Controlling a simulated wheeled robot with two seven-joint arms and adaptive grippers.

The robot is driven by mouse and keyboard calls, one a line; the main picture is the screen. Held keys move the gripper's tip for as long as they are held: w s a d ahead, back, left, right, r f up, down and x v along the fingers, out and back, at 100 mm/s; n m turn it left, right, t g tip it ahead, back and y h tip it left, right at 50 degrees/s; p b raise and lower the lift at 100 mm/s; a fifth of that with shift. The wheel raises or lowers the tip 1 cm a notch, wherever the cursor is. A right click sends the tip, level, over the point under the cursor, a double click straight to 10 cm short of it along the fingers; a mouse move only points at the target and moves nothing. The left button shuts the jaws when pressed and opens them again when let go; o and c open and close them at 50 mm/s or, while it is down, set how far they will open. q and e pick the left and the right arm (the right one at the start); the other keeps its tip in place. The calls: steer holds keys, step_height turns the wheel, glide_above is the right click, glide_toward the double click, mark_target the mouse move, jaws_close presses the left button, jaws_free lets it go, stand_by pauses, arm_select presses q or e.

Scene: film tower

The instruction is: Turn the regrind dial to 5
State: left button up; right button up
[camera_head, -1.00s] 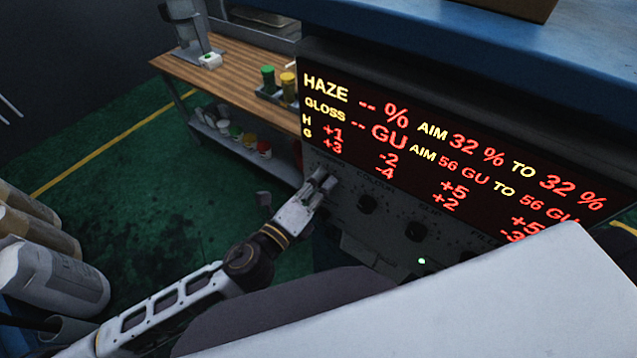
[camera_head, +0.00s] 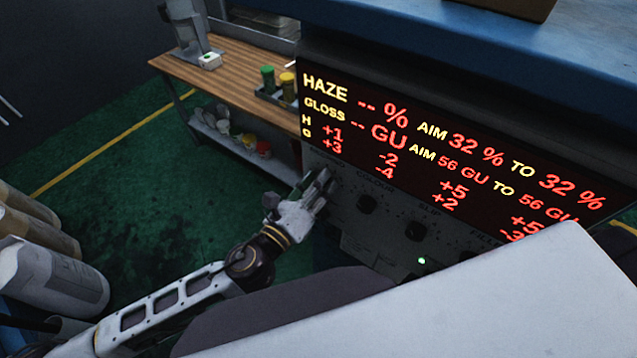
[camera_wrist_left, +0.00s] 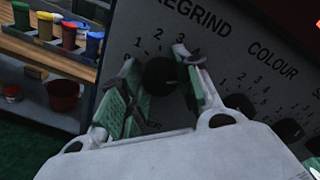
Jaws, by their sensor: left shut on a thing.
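The regrind dial (camera_wrist_left: 160,76) is a round black knob on the grey panel, under the word REGRIND in the left wrist view. In the head view my left gripper (camera_head: 318,185) is at the left end of the control panel and covers the dial. My right gripper is not in view.
The colour dial (camera_head: 367,204) and slip dial (camera_head: 415,231) sit to the right on the same panel. The red-lettered display (camera_head: 440,160) is just above. A wooden bench (camera_head: 225,70) with jars stands behind left.

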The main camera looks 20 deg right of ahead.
arm_select(q)
steer(key=o, duration=1)
steer(key=shift+v, duration=5.85)
steer(key=shift+f, duration=0.1)
steer(key=shift+n, duration=0.3)
